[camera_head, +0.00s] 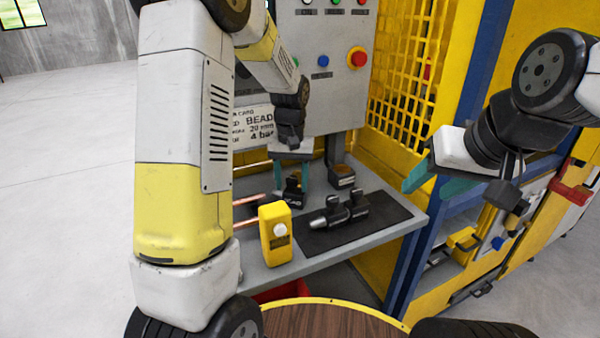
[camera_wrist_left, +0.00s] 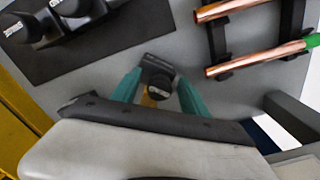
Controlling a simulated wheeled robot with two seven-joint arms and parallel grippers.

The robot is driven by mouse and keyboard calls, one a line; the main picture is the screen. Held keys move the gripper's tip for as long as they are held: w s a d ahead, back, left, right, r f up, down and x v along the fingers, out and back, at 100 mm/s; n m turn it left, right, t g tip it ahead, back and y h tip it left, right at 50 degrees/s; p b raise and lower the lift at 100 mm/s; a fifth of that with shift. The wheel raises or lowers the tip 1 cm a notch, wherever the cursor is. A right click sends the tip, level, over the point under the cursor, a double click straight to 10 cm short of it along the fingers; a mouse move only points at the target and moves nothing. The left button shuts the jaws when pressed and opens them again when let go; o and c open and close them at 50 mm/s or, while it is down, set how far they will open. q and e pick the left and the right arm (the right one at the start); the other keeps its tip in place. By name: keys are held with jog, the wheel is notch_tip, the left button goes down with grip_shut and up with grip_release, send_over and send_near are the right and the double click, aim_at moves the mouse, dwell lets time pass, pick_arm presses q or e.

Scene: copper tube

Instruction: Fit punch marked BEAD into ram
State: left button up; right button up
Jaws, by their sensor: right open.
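My left gripper (camera_head: 292,180) comes down over the grey bench, its teal fingers at the two sides of a dark punch (camera_head: 293,198). The punch's label seems to end in "EAD", but it is small. In the left wrist view the left gripper (camera_wrist_left: 158,88) has its fingertips against this punch (camera_wrist_left: 158,68), which has a yellowish part below. Two other black punches (camera_head: 340,211) lie on the dark mat; they also show in the left wrist view (camera_wrist_left: 55,20). My right gripper (camera_head: 432,182) is open and empty, right of the bench. I cannot tell the ram for certain.
A black block with an orange label (camera_head: 342,178) stands behind the mat (camera_head: 372,228). A yellow box with a white knob (camera_head: 275,234) stands at the bench's front. Copper tubes (camera_head: 250,199) lie at the left. A control panel (camera_head: 325,60) and yellow mesh guard (camera_head: 405,80) rise behind.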

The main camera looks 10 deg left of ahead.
pick_arm(q)
jog(key=shift+r, duration=0.1)
